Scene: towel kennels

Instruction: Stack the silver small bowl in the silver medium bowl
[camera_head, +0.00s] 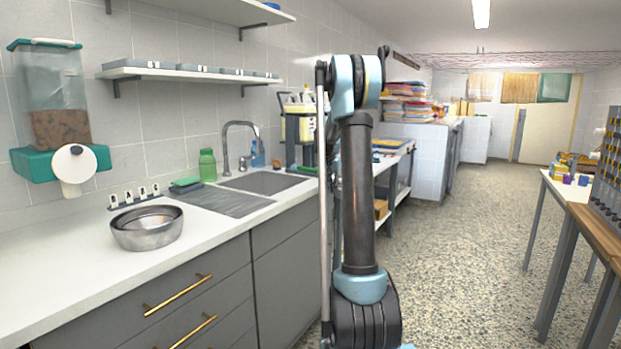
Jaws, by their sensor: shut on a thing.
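A silver medium bowl (146,239) stands upright on the white counter, left of the sink. A second, inner silver rim shows inside its mouth and looks like the silver small bowl (152,215) sitting in it. The two are so close in colour that I cannot tell how deep or level the inner one sits. My arm rises in the middle of the view, well to the right of the bowls. My gripper does not show, and neither do its fingers or anything held in them.
The white counter (60,268) has free room in front of the bowls. A sink (264,183), green bottle (208,165) and tap are further right. Tables stand at the right edge.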

